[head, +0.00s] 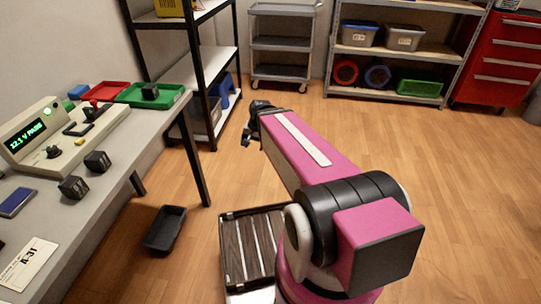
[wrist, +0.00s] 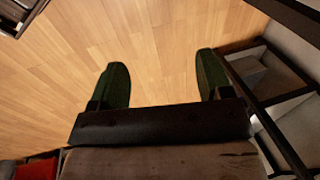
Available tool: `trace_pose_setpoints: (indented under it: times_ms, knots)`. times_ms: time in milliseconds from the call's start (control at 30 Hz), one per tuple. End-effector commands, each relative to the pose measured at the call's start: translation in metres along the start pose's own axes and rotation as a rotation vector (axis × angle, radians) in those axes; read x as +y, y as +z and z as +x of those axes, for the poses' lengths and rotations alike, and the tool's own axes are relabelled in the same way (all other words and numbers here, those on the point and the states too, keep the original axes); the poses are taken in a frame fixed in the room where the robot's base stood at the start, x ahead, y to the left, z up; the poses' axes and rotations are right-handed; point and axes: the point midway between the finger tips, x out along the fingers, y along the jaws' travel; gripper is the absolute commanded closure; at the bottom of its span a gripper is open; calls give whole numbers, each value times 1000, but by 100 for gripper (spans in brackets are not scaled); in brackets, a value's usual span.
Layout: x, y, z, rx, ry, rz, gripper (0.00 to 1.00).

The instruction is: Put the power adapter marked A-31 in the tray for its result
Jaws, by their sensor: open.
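The tester (head: 50,135) on the table at left has a lit green display that reads PASS after a voltage. Two black power adapters, a farther one (head: 97,161) and a nearer one (head: 72,187), stand in front of it; I cannot read marks on them. A card printed A-31 (head: 28,265) lies at the near end of the table. The green tray (head: 177,98) holds a black block-shaped item (head: 150,91). The red tray (head: 100,91) is beside it. My gripper (head: 250,130) is off the table's right side; the wrist view shows its fingers (wrist: 161,78) open and empty over floor.
A black shelf unit (head: 215,75) stands just beyond the table. A black bin (head: 165,228) lies on the floor by the table. The wooden floor at right (head: 440,180) is clear.

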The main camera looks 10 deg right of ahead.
Motion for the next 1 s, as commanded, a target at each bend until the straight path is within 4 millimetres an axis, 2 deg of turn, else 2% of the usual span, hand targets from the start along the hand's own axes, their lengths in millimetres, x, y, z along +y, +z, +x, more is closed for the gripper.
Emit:
trace_pose_setpoints:
  times_ms: [33, 100, 200, 300, 800, 833, 900, 933, 1000]
  knots:
    - [25, 11, 4, -12, 57, -87, 28]
    - [49, 18, 7, -29, 122, -198, 28]
    - [72, 25, 10, -55, 184, -309, 28]
    - [83, 27, 10, -69, 214, -364, 28]
    - [84, 27, 11, -72, 218, -377, 28]
    - [84, 27, 11, -72, 218, -376, 31]
    - [84, 27, 11, -72, 218, -376, 54]
    - [84, 27, 11, -72, 218, -376, 57]
    - [84, 27, 11, -72, 218, -376, 57]
